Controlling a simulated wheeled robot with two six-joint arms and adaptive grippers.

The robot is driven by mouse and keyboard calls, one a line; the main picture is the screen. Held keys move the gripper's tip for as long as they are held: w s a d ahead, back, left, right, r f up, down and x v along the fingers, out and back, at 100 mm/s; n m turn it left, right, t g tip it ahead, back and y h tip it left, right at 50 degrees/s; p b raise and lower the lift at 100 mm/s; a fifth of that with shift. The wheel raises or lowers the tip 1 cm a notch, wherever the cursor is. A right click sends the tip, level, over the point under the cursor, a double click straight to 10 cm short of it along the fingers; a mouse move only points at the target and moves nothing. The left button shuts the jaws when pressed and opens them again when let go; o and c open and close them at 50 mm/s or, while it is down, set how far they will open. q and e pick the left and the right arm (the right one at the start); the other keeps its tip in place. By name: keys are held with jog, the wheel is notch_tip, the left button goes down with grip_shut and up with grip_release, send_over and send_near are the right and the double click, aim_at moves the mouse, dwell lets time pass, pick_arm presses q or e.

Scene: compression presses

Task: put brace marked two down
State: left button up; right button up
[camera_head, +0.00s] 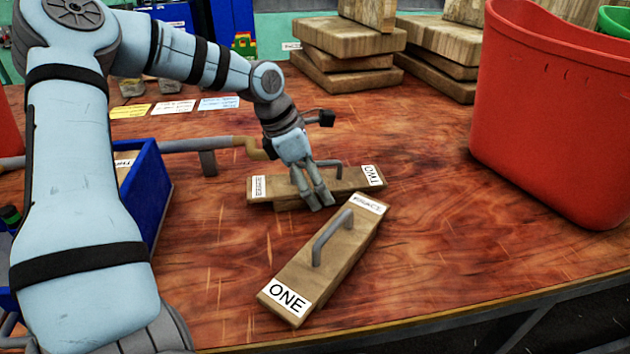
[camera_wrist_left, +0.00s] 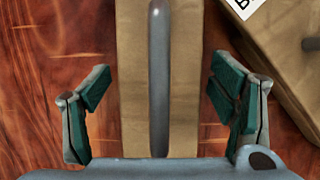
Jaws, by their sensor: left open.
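The brace marked two (camera_head: 345,184) is a wooden block with a grey bar handle, lying on the red-brown table. Labels sit at both its ends, TWO at the right end. My left gripper (camera_head: 317,200) is over it at the handle. In the left wrist view the open fingers (camera_wrist_left: 160,105) stand apart on either side of the block (camera_wrist_left: 185,60) and its grey handle (camera_wrist_left: 158,75), touching neither in that view. The brace marked one (camera_head: 325,262) lies in front, slanted, with its own handle; its corner shows in the wrist view (camera_wrist_left: 285,60). My right gripper is not seen.
A large red bin (camera_head: 545,120) stands at the right. Stacked wooden boards (camera_head: 345,55) are at the back. A blue crate (camera_head: 148,195) is at the left, partly behind my arm. Paper notes (camera_head: 173,107) lie behind. The table's right middle is clear.

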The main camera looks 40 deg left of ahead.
pick_arm(q)
jog(key=shift+r+p, duration=0.3)
jog(key=p+v, duration=0.3)
jog(key=v, duration=0.8)
jog(key=shift+r, duration=0.15)
jog(key=shift+s+a+r, duration=0.15)
jog(key=shift+r, duration=0.1)
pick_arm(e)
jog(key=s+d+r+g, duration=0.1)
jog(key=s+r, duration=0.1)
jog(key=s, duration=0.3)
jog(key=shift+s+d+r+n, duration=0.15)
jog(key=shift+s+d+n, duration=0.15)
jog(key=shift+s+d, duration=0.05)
